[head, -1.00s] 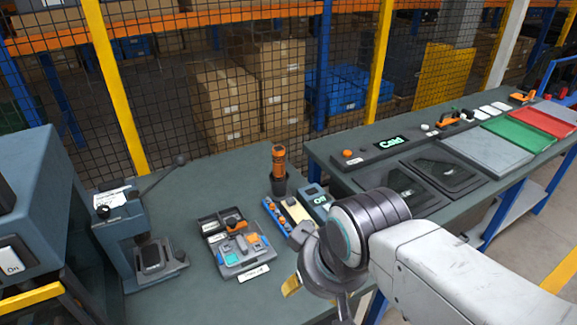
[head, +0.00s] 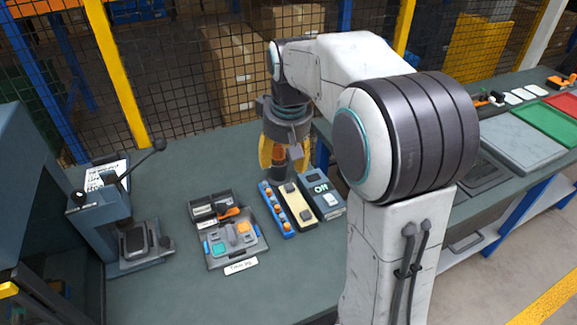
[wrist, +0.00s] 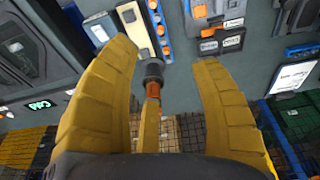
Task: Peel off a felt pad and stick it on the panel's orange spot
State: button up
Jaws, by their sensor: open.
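My gripper (head: 284,166) is open, with its yellow fingers on either side of an orange-and-black upright tool (head: 279,157) in a dark cup (head: 280,173). In the wrist view the tool (wrist: 153,90) shows between the spread fingers of my gripper (wrist: 164,62); I cannot tell whether they touch it. A cream strip (head: 298,206) bears dark pieces that may be the felt pads. A grey tray (head: 236,258) holds a small panel-like piece with teal and orange patches; its orange patch (head: 244,228) may be the orange spot.
A blue strip with orange knobs (head: 275,212) lies left of the cream strip, and a box reading "On" (head: 321,189) to its right. A lever press (head: 124,228) stands at left. A mesh fence (head: 180,80) closes the back. The bench front is clear.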

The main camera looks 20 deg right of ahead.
jog(key=w+d+f+g, duration=0.1)
jog(key=w+d+f, duration=0.3)
jog(key=w+f, duration=0.55)
jog(key=g+b, duration=0.1)
send_over(288, 185)
notch_tip(288, 185, down, 10)
jog(key=shift+s+r, duration=0.15)
jog(key=shift+d+f, duration=0.1)
jog(key=shift+f, duration=0.55)
jog(key=shift+f+p, duration=0.7)
jog(key=shift+f, duration=2.65)
grip_shut()
jog(key=c, duration=0.7)
grip_release()
jog(key=shift+c, duration=0.2)
grip_shut()
